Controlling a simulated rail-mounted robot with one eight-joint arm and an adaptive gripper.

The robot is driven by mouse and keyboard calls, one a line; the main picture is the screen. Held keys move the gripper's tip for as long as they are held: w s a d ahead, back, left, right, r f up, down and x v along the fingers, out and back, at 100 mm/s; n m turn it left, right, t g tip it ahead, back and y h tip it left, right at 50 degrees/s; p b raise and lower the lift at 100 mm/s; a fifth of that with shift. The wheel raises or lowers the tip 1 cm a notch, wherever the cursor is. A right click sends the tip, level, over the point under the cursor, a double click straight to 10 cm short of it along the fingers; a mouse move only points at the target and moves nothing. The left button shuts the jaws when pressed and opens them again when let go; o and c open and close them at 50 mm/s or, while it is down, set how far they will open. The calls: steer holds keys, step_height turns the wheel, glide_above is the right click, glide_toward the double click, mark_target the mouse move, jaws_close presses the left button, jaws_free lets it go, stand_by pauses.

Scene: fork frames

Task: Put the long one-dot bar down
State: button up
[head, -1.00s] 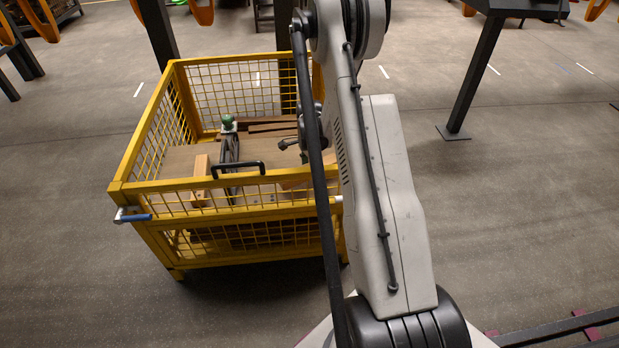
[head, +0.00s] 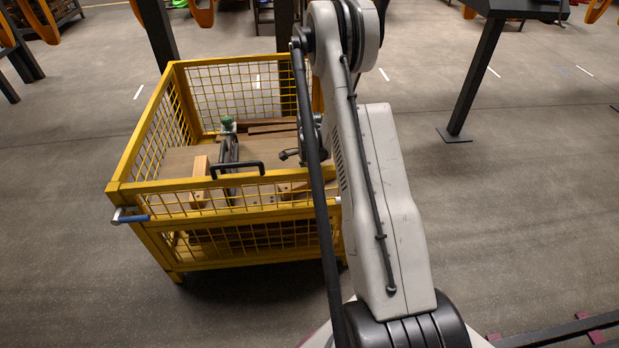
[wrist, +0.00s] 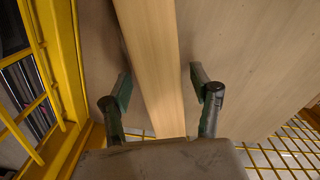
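In the wrist view, a long light-wood bar (wrist: 152,60) runs away from me between the two dark green-edged fingers of my gripper (wrist: 160,80). The fingers stand apart, with a narrow gap visible on the right side of the bar; the left finger is close beside it. No dot shows on the bar in this view. In the head view, a light-wood bar with dark marks (head: 285,188) lies low in the front right of the yellow crate (head: 140,187), partly hidden by the mesh and my arm. My gripper is mostly hidden behind my arm there.
Another light-wood piece (head: 200,180) stands at the crate's left front. A dark fixture with a green knob (head: 227,122) stands in the middle. Darker bars (head: 270,127) lie at the back. A broad wooden board (wrist: 250,60) and yellow frame (wrist: 60,60) flank the bar.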

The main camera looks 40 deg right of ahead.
steer(key=shift+r, duration=0.15)
step_height(320, 180, up, 12)
steer(key=p, duration=0.4)
steer(key=s+a+r+n+t+h, duration=0.15)
steer(key=a+r+n, duration=0.35)
steer(key=a+r, duration=0.65)
steer(key=s+a+r+n+t+y, duration=0.15)
steer(key=a+r+n, duration=0.35)
steer(key=a+r, duration=0.65)
steer(key=s+a+r+n+t, duration=0.2)
steer(key=s+a+r+n, duration=0.2)
steer(key=s, duration=0.5)
steer(key=s+a+r+n+t, duration=0.2)
steer(key=s+a+r+n, duration=0.3)
steer(key=s+a, duration=0.4)
steer(key=shift+s+n, duration=0.55)
steer(key=shift+n, duration=0.25)
steer(key=shift+r, duration=0.15)
step_height(320, 180, up, 9)
steer(key=p, duration=0.9)
